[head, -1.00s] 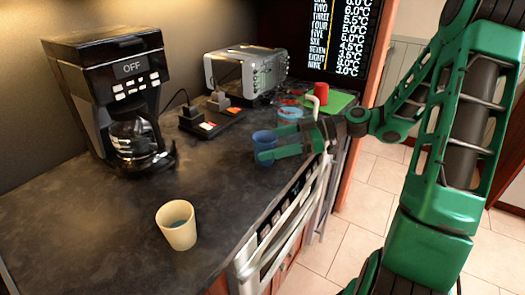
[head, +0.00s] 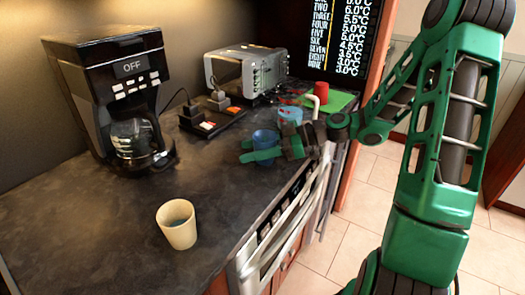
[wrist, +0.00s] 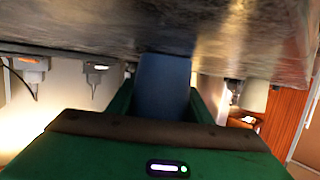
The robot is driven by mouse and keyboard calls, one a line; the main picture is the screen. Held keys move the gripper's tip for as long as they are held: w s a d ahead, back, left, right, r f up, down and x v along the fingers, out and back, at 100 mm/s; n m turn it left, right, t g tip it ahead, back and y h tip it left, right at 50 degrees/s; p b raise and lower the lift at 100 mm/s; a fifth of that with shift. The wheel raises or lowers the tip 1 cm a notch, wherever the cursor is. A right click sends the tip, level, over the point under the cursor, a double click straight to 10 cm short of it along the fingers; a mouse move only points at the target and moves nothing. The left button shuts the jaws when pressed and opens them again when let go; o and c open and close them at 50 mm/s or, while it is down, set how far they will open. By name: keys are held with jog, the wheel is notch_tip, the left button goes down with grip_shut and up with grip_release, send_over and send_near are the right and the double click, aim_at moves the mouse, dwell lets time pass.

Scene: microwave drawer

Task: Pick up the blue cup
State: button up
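The blue cup (head: 265,139) stands on the dark counter near its front edge, in the head view. My gripper (head: 252,150) is at the cup, low over the counter, with one green finger crossing in front of it and reaching past its left side. In the wrist view the blue cup (wrist: 163,85) fills the space between the two green fingers of my gripper (wrist: 162,95). The fingers are spread to either side of it. I see no clear grip, and the cup appears to rest on the counter.
A clear blue-tinted cup (head: 289,116) stands just behind, near a red cup (head: 322,93) and a green board (head: 340,102). A cream cup (head: 177,224) stands at the front. A coffee maker (head: 115,100), power strip (head: 213,122) and toaster (head: 246,73) line the back.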

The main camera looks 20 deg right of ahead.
dwell(0.3)
jog(key=shift+r, duration=0.55)
jog(key=r, duration=0.2)
jog(key=a+r, duration=0.1)
jog(key=shift+s+r, duration=0.4)
jog(key=s+a+r, duration=0.6)
jog(key=a, duration=0.1)
jog(key=w+d+f+m+t+h, duration=0.1)
jog(key=w+d+m+t+h, duration=0.4)
jog(key=w, duration=0.6)
jog(key=w+d+r+m+t+h, duration=0.3)
jog(key=w+d+r+m+h, duration=0.2)
jog(key=w+d+r+m, duration=0.3)
jog(key=w+d+r, duration=0.1)
jog(key=d, duration=0.2)
jog(key=shift+d+r+t+h, duration=0.35)
jog(key=shift+t+h, duration=0.05)
jog(key=shift+f, duration=0.1)
